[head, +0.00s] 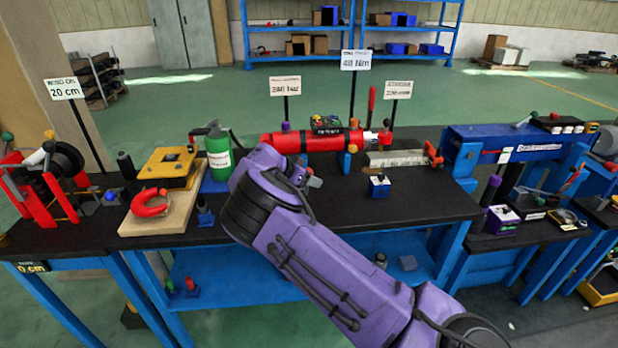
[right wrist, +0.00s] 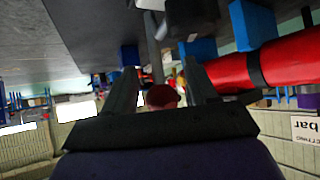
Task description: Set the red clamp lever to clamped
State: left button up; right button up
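A red ball knob (right wrist: 162,96) shows between the fingers of my right gripper (right wrist: 160,78) in the right wrist view, with a grey rod behind it; it looks like the lever's end. The fingers are apart, with gaps beside the knob. A tall red handle (head: 371,98) stands beyond the red cylinder (head: 318,141). Which one is the clamp lever is unclear. My left gripper is not in view.
Signs on posts rise behind.

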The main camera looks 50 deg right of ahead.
jog(key=shift+w+a+r, duration=0.1)
jog(key=shift+a, duration=0.2)
jog(key=b+v, duration=0.2)
jog(key=v, duration=0.7)
jog(key=shift+a+r, duration=0.2)
jog(key=shift+r, duration=0.25)
